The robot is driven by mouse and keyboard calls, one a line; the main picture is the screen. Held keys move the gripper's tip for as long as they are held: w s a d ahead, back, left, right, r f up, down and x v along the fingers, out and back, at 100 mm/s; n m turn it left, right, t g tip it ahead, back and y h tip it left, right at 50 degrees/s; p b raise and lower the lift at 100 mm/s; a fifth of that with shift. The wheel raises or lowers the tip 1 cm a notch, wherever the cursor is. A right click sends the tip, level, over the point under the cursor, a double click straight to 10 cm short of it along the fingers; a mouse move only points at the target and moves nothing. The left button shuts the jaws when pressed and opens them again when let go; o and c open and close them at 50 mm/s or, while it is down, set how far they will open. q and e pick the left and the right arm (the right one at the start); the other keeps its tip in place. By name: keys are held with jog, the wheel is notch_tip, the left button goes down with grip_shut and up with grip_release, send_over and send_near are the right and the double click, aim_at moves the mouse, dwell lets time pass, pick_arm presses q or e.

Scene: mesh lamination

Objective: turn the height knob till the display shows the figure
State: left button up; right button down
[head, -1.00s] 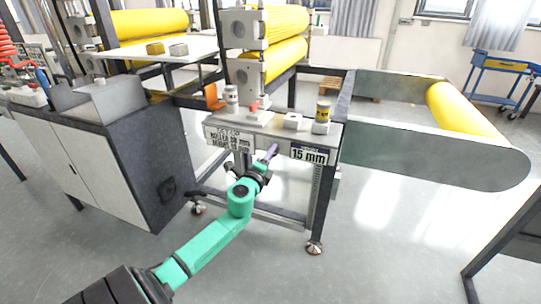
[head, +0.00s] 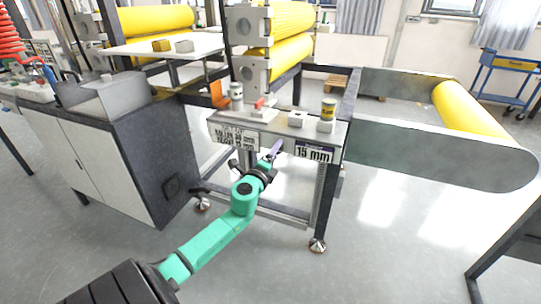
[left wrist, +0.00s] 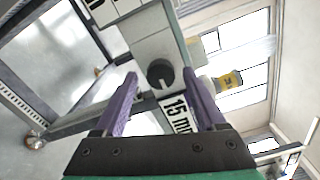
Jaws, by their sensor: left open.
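A dark round knob (left wrist: 160,72) on a grey block shows in the left wrist view, ahead of and between my open purple fingers. The fingers look apart from it. The white display plate (head: 314,152) reads 15 mm; it also shows in the left wrist view (left wrist: 175,113), partly behind the right finger. A second white plate (head: 234,137) carries small lettering too blurred to read surely. My left gripper (head: 274,152) is at the front of the machine, between the two plates, and hides the knob in the head view. It also shows in the left wrist view (left wrist: 160,88). My right gripper is out of view.
Yellow rollers (head: 278,55) stand above the machine table. A grey cabinet (head: 135,160) is at left, a long conveyor frame (head: 440,155) at right. The floor in front is open.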

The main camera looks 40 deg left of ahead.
pick_arm(q)
jog(key=b+v, duration=0.1)
jog(key=v, duration=1.3)
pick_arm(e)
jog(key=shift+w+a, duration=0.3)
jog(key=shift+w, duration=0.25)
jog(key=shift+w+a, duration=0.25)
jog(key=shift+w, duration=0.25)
pick_arm(q)
jog(key=shift+s+d+f, duration=0.1)
jog(key=shift+s, duration=0.05)
